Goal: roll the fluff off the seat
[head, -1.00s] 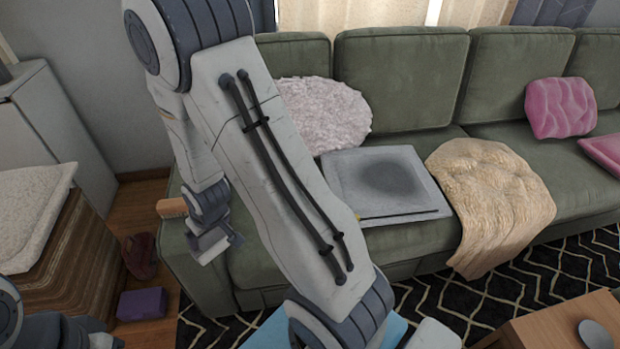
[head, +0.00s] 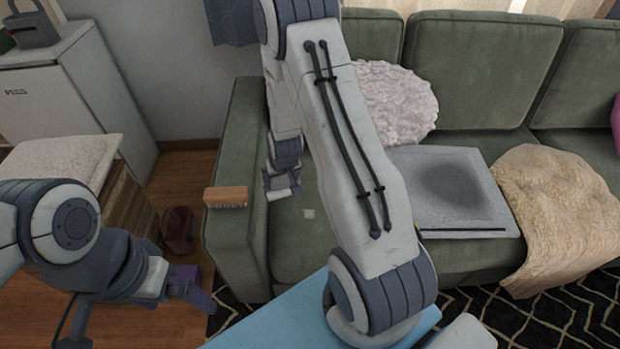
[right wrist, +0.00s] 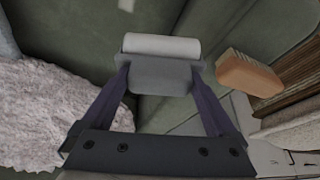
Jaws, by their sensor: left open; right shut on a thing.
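The green sofa seat (head: 295,255) has a small pale piece of fluff (head: 308,214) on it, near the left armrest. A pale scrap also shows at the top of the right wrist view (right wrist: 126,5). My right gripper (head: 281,183) hangs over the left part of the seat, left of the fluff. It is shut on a lint roller with a white cylinder and grey body, clear in the right wrist view (right wrist: 161,45). Whether the roller touches the sofa I cannot tell. My left gripper (head: 192,292) is open and empty, low at the left above the floor.
A wooden brush (head: 226,197) lies on the sofa armrest (head: 238,240). A dark red object (head: 177,232) stands on the floor.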

